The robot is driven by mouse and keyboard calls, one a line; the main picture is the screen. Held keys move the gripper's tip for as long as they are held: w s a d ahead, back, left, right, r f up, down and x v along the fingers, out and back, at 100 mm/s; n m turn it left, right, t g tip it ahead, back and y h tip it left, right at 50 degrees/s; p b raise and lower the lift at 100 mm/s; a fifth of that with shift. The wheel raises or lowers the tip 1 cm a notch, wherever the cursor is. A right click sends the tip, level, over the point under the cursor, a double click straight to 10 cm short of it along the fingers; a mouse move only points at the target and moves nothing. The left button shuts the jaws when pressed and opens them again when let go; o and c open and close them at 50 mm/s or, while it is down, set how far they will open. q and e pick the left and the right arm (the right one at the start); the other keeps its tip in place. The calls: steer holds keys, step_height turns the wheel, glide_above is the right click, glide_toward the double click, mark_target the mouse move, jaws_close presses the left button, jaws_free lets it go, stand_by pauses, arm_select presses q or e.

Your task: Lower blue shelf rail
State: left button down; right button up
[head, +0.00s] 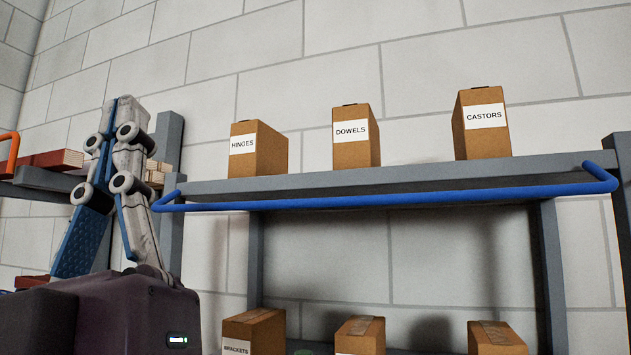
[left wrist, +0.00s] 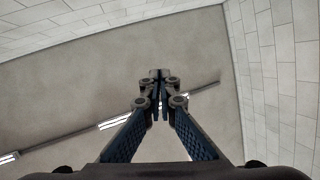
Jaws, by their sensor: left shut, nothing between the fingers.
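The blue shelf rail (head: 390,198) runs across the front of the upper grey shelf (head: 400,174), just below the board's front edge in the head view. Its bent ends turn back toward the shelf at left and right. My left gripper (head: 124,102) points upward, shut and empty, just left of the rail's left end. I cannot tell whether it touches the rail. In the left wrist view the fingertips (left wrist: 160,75) meet against the ceiling, and no rail shows there. My right gripper is not in view.
Cartons marked HINGES (head: 258,150), DOWELS (head: 357,138) and CASTORS (head: 482,125) stand on the upper shelf. More cartons, one marked BRACKETS (head: 254,333), are below. At far left are an orange rail (head: 12,150) and reddish-brown battens (head: 55,159).

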arm_select(q)
steer(key=w+d+f+m+h, duration=0.25)
steer(key=d+m+h, duration=0.35)
steer(key=m+h, duration=0.5)
steer(key=w+d+f+m+h, duration=0.25)
steer(key=d+m+h, duration=0.35)
steer(key=h, duration=0.9)
steer(key=w+d+r+m+p, duration=0.1)
steer(key=w+r+p, duration=0.55)
steer(key=p, duration=0.35)
steer(key=f, duration=0.1)
steer(key=w+f, duration=0.1)
steer(key=d+f, duration=0.1)
steer(key=shift+w+d+f, duration=0.1)
steer(key=shift+w, duration=0.2)
